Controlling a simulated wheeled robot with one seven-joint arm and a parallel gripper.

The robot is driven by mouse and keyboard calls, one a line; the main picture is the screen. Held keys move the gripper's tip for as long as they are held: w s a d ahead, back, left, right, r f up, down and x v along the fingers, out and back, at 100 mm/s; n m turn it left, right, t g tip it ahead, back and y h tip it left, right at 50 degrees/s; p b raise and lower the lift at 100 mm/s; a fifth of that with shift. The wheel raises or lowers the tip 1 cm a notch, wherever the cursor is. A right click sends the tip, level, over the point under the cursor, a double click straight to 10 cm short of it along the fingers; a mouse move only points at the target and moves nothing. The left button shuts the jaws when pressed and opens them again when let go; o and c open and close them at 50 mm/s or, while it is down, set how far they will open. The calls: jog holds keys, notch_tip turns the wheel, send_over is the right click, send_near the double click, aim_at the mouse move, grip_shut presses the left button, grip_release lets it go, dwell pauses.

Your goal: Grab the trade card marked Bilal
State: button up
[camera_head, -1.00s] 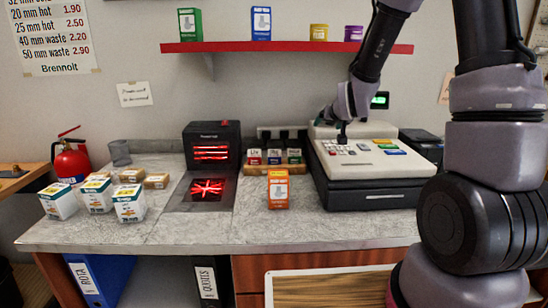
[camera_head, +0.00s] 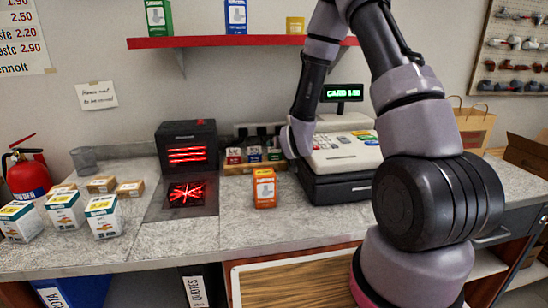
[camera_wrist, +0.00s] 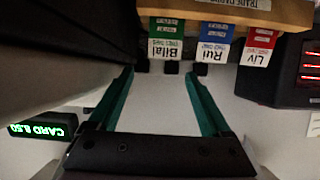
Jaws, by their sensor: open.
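The green trade card marked Bilal (camera_wrist: 165,38) hangs upside down in the wrist view, at the left of a row on a wooden rack (camera_wrist: 290,12). In the head view the Bilal card (camera_head: 274,154) is the right one of three, close to the end of my arm. The blue Rui card (camera_wrist: 214,42) and red Liv card (camera_wrist: 259,45) are beside it. My gripper (camera_wrist: 161,72) is open and empty. Its teal fingers point toward the rack, with the tips just short of the Bilal card and the gap roughly in line with it. The head view does not show the fingers clearly.
The cash register (camera_head: 340,190) stands right of the rack, its display (camera_head: 343,93) lit green. An orange box (camera_head: 264,188) stands in front of the rack. A red shelf (camera_head: 200,42) runs above.

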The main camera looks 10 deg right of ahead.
aim_at(275, 156)
jog(key=x, duration=0.3)
jog(key=f+x, duration=0.1)
jog(key=x, duration=0.3)
jog(key=f+x, duration=0.1)
jog(key=x, duration=0.3)
jog(key=shift+s+a, duration=0.15)
jog(key=shift+a, duration=0.2)
jog(key=c, duration=1.1)
